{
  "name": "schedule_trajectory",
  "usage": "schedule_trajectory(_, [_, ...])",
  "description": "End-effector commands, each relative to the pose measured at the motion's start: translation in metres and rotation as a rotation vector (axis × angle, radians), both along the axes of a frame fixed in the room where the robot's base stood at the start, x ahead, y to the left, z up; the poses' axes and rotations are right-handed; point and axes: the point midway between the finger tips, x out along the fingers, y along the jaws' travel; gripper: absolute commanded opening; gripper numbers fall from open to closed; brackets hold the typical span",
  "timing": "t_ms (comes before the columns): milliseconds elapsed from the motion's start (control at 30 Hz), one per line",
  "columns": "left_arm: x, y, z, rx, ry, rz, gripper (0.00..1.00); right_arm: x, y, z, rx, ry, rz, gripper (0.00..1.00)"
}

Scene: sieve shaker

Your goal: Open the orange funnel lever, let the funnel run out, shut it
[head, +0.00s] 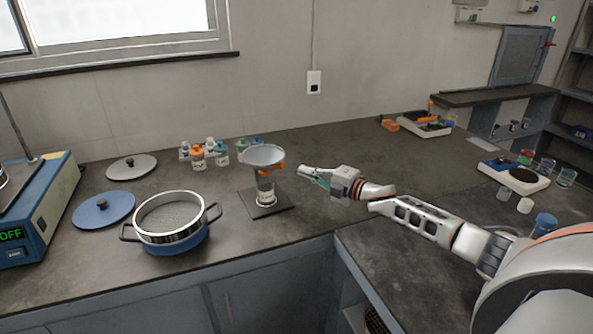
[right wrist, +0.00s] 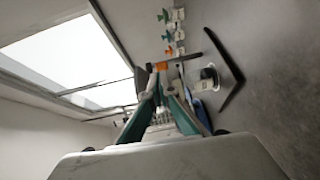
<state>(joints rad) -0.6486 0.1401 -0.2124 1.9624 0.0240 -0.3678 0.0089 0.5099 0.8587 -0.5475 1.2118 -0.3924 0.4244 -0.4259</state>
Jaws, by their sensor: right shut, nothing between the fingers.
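The pale grey funnel (head: 263,154) stands upright on its stand, above a dark square base plate (head: 285,207). An orange part (head: 266,171), which looks like the lever, shows just under the funnel bowl; its exact position is too small to tell. A clear jar (head: 266,196) stands below the outlet. My right gripper (head: 302,170) is shut and empty, to the right of the funnel at about the height of the orange part, with a small gap in the head view. In the right wrist view, an orange part (right wrist: 161,66) shows just beyond the fingertips (right wrist: 156,78). My left gripper is out of view.
A sieve (head: 170,217) in a blue pan stands front left of the funnel. Lids (head: 103,209) and several capped bottles (head: 198,157) lie left and behind. A shaker (head: 45,205) reading OFF is at the far left. The counter behind my right gripper is clear.

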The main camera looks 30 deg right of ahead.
Motion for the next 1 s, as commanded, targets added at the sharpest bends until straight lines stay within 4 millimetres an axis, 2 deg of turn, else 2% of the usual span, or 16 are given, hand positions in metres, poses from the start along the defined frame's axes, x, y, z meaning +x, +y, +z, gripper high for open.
schedule_trajectory(200, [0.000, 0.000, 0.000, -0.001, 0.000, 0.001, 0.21, -0.014, -0.006, 0.000, -0.001, 0.001, 0.001, 0.00])
schedule_trajectory(800, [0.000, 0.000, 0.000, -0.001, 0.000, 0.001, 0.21, -0.015, -0.006, 0.001, 0.001, -0.001, 0.001, 0.00])
schedule_trajectory(900, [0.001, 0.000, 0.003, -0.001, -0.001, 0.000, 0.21, -0.015, -0.003, 0.011, 0.020, -0.009, 0.001, 0.00])
schedule_trajectory(1000, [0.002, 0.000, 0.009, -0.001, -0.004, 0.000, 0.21, -0.014, 0.004, 0.037, 0.076, -0.027, 0.002, 0.00])
